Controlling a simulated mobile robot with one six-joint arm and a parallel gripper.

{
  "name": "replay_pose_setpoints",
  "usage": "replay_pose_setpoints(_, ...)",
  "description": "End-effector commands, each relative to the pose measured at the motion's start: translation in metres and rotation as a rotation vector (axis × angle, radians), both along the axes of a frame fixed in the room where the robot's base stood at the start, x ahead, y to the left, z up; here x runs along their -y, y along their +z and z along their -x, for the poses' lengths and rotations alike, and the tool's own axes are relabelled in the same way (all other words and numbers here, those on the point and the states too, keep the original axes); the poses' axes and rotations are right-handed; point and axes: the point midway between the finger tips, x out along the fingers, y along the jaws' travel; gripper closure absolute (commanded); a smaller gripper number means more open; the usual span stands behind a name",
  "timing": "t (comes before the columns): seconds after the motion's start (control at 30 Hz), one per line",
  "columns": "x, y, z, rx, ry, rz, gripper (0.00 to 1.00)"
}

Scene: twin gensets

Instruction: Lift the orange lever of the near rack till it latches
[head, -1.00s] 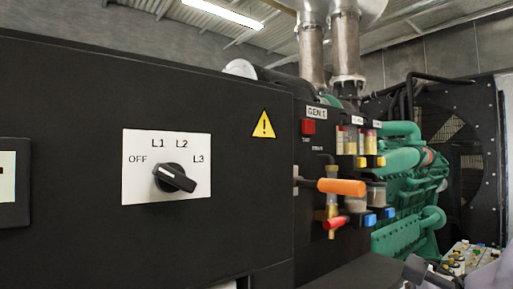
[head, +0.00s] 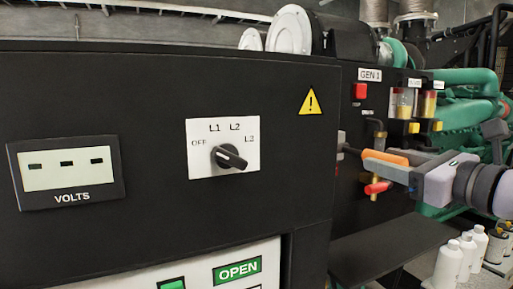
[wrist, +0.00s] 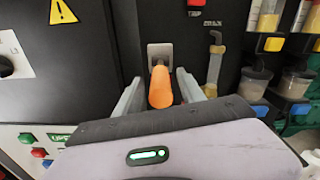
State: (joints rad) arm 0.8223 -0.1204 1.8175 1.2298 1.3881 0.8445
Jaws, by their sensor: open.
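The orange lever (head: 385,156) sticks out from the dark panel under the GEN 1 label, its handle roughly level. In the wrist view the orange lever (wrist: 160,88) comes out of a pale slotted plate (wrist: 159,53) and points toward the camera. My gripper (wrist: 159,80) is open, with one finger on each side of the lever. A gap shows on both sides. In the head view my gripper (head: 380,165) reaches in from the right, and its near finger hides part of the lever.
A brass pipe with a red handle (head: 378,187) sits just below the lever. Filter bowls (wrist: 253,83) are mounted to its right. A rotary switch (head: 230,157) and a volts meter (head: 68,170) are on the cabinet at left. White bottles (head: 450,262) stand low at right.

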Motion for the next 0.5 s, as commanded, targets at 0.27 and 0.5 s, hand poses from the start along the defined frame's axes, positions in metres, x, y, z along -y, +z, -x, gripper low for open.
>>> replay_pose_setpoints(0.27,-0.01,0.001,-0.026,0.0,0.001,0.001,0.53)
replay_pose_setpoints(0.5,-0.009,0.0,-0.026,0.0,0.0,0.001,0.53)
